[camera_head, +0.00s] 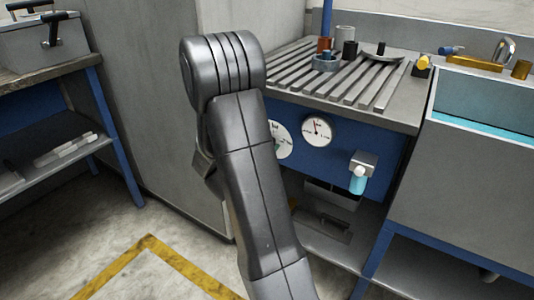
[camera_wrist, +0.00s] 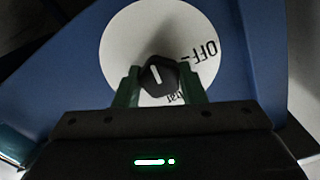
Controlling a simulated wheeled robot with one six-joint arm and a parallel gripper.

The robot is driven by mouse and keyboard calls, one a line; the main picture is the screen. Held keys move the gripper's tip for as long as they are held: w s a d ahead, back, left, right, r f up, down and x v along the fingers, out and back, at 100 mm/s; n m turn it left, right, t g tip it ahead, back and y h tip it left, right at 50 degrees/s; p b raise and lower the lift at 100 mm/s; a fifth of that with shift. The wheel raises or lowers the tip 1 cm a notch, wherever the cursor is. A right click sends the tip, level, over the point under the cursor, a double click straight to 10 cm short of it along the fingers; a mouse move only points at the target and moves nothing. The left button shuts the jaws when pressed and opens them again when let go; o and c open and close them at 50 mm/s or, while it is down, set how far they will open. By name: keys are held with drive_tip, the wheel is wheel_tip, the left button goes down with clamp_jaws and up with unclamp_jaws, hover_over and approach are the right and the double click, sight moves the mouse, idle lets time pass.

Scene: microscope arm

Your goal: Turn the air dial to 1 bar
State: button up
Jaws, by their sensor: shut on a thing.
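In the wrist view, the air dial has a black knob (camera_wrist: 160,79) with a white pointer line, on a round white face plate (camera_wrist: 125,40). The pointer runs nearly straight up in this view, tilted slightly left. "OFF" reads turned around at the right of the plate; another label below the knob is partly hidden. My gripper (camera_wrist: 158,68) has its green fingers on both sides of the knob, shut on it. In the head view, the white plate (camera_head: 281,140) shows only partly beside my arm; the knob and gripper are mostly hidden there.
A white pressure gauge (camera_head: 317,131) with a needle sits right of the dial on the blue panel. A small valve with a light blue bowl (camera_head: 358,182) juts out further right. The slatted bench top (camera_head: 345,75) holds several small parts. A sink (camera_head: 485,105) stands at right.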

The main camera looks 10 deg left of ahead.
drive_tip(key=shift+f+m+b, duration=0.1)
drive_tip(key=shift+m+b, duration=0.7)
drive_tip(key=shift+m, duration=0.2)
drive_tip(key=o, duration=1)
drive_tip(key=p+v, duration=0.2)
drive_tip(key=v, duration=1.2)
drive_tip(key=b+x, duration=0.2)
drive_tip(key=x, duration=1.2)
